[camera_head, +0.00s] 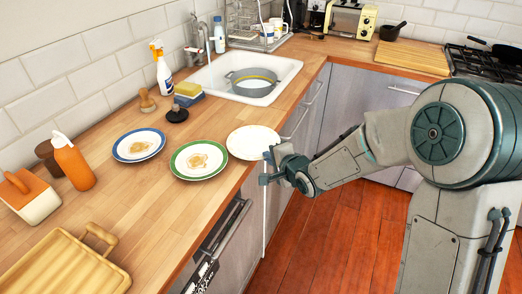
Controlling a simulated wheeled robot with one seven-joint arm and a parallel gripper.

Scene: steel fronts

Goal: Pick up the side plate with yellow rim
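A pale plate (254,142) lies near the counter's front edge, and I cannot make out a yellow rim on it. A plate with a green rim (199,160) lies left of it, and a plate with a blue rim (139,145) lies further left; both carry brownish stains or food remains. My gripper (265,168) is at the counter's front edge, just right of and nearer than the pale plate. Its fingers look spread apart with nothing between them. Whether a finger touches the plate I cannot tell.
The sink (284,70) holds a grey basin (252,84) with a yellow band. Bare wood lies in front of the plates.

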